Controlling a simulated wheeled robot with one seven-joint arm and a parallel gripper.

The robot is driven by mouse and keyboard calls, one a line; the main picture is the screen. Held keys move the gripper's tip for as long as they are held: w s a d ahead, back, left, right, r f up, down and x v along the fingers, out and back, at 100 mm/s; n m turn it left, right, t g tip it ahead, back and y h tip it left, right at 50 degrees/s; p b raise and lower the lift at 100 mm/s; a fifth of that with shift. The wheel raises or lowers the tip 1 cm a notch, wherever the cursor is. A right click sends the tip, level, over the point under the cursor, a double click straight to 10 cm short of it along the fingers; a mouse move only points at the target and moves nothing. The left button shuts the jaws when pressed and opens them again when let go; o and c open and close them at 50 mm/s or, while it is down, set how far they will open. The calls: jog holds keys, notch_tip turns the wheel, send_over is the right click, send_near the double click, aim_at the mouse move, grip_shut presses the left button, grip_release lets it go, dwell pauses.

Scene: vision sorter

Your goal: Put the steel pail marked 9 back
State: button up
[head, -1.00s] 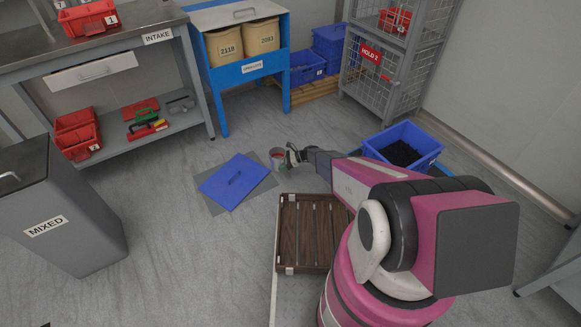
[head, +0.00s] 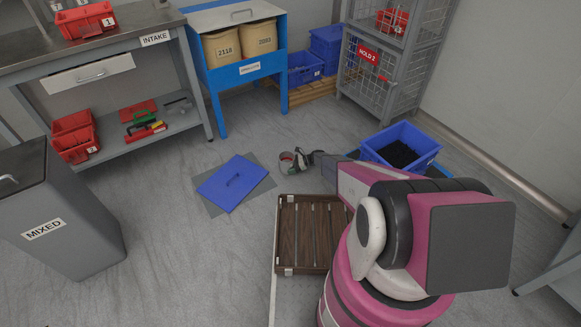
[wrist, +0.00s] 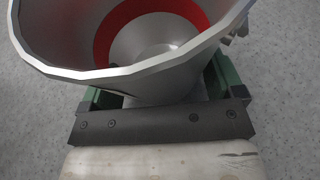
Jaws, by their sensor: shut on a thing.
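The steel pail (wrist: 160,75) fills the upper part of the wrist view. It is bare metal with a red ring inside its bottom. My gripper (head: 304,159) is shut on it, with green-edged jaws at its sides in the wrist view. In the head view the pail (head: 288,162) is small, just beyond my gripper, near the grey mat. Its number cannot be read from here. The grey floor shows around the pail in the wrist view. I cannot tell how high the pail is above it.
A blue lid (head: 232,183) lies on a grey mat (head: 262,186) to the left. A blue crate (head: 428,150) with dark contents stands to the right. A brown slatted pallet (head: 311,205) lies nearer me. Beyond stand the blue cabinet (head: 250,71) and the HOLD 2 cage (head: 380,85). Open floor lies between.

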jog(key=shift+f, duration=0.1)
jog(key=o, duration=1.1)
jog(key=shift+o, duration=0.2)
